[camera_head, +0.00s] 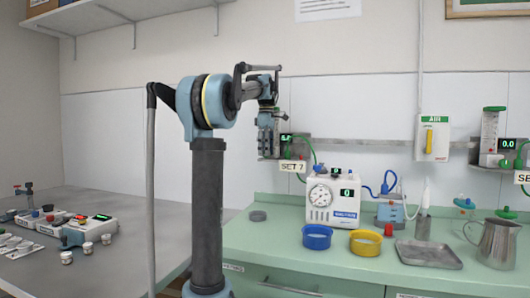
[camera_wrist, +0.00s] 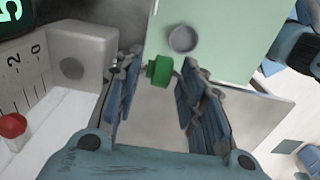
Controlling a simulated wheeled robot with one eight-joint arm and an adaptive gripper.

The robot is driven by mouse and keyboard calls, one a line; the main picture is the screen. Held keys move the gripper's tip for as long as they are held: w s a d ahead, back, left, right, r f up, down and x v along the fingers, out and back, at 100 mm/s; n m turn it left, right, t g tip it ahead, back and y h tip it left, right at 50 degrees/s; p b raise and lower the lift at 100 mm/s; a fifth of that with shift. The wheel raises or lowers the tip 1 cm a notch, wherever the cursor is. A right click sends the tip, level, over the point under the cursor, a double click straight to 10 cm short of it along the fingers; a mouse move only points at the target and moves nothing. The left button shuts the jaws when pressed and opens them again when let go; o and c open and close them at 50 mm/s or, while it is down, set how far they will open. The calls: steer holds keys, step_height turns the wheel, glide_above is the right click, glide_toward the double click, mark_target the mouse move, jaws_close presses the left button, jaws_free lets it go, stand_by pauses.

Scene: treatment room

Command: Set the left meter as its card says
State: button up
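The left meter (camera_head: 286,140) on the wall rail is mostly hidden behind my gripper (camera_head: 268,138); its small display is lit green. Its card (camera_head: 292,167) reads "SET 7". In the wrist view, the meter's scale tube (camera_wrist: 22,85) is at the left, with part of a green digit that looks like 5 above it. The green knob (camera_wrist: 158,71) lies between the fingers of my gripper (camera_wrist: 157,75). The fingers are spread, with a clear gap between the knob and the right finger; I cannot tell whether the left one touches.
A second meter (camera_head: 491,135) on the right reads 0.0. Below the rail, a white device (camera_head: 332,199) reading 0, blue (camera_head: 317,237) and yellow (camera_head: 366,243) rings, a metal tray (camera_head: 428,253) and a jug (camera_head: 497,243) stand on the green counter. A shelf (camera_head: 100,20) hangs at upper left.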

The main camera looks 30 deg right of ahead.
steer(key=shift+d, duration=0.1)
jaws_close()
stand_by(0.3)
steer(key=shift+w+a+g+h, duration=0.15)
steer(key=shift+a+g+h, duration=0.1)
steer(key=shift+g+h, duration=0.3)
steer(key=shift+w+a+f+g+h, duration=0.1)
steer(key=shift+w+a+g+h, duration=0.05)
steer(key=shift+g+h, duration=0.45)
steer(key=shift+w+a+f+g+h, duration=0.15)
steer(key=shift+g+h, duration=0.2)
steer(key=shift+g, duration=0.3)
steer(key=g+h, duration=0.2)
steer(key=g, duration=0.1)
steer(key=g+h, duration=0.1)
steer(key=h, duration=0.1)
steer(key=shift+w+a+f+g, duration=0.2)
steer(key=shift+w+f+g, duration=0.1)
jaws_free()
